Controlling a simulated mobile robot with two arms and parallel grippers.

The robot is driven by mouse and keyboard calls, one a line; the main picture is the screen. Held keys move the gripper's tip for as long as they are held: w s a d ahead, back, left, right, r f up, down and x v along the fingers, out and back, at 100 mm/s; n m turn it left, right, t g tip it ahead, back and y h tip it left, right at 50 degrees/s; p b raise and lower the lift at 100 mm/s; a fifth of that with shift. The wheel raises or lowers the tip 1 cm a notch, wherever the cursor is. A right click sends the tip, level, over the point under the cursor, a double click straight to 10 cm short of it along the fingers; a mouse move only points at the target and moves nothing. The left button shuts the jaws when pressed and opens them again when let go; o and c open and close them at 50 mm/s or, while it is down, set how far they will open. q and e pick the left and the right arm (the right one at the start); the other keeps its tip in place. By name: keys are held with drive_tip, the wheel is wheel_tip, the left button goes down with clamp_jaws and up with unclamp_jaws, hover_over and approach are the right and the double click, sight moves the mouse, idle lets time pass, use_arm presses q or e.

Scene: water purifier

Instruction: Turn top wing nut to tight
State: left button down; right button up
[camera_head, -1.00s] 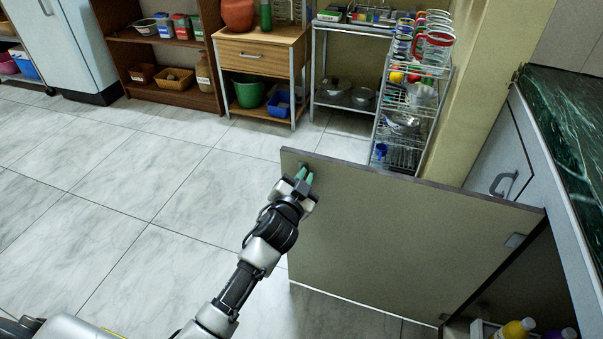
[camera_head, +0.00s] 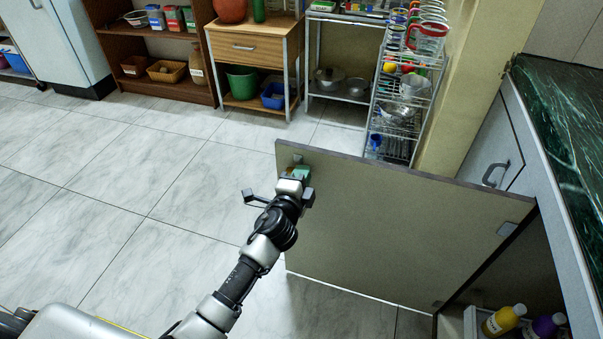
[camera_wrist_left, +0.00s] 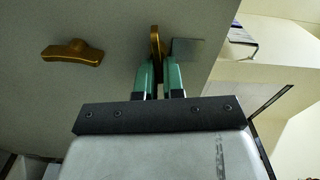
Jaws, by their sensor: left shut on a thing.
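My left gripper (camera_head: 301,172) has green fingers and is at the upper free corner of the open cabinet door (camera_head: 400,220). In the left wrist view the gripper (camera_wrist_left: 158,75) is shut on a brass wing nut (camera_wrist_left: 155,42), one finger on each side of its wing. The held wing nut is beside a small metal plate (camera_wrist_left: 190,50) on the door, which fits the top corner. A second brass wing nut (camera_wrist_left: 73,53) is on the door to the left, apart from the gripper. My right gripper is not in view.
The door is hinged on the cabinet at the right, under a dark green countertop (camera_head: 565,140). Yellow (camera_head: 503,320) and purple (camera_head: 545,325) bottles stand inside. A wire rack (camera_head: 400,115) is behind the door. The tiled floor (camera_head: 160,200) to the left is clear.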

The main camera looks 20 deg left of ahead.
use_arm(q)
drive_tip(key=shift+f+m, duration=0.15)
drive_tip(key=shift+m, duration=0.65)
drive_tip(key=c, duration=1.2)
unclamp_jaws()
drive_tip(key=shift+c, duration=0.2)
drive_tip(key=s, duration=1.1)
drive_tip(key=shift+a+p, duration=0.3)
drive_tip(key=shift+p, duration=0.05)
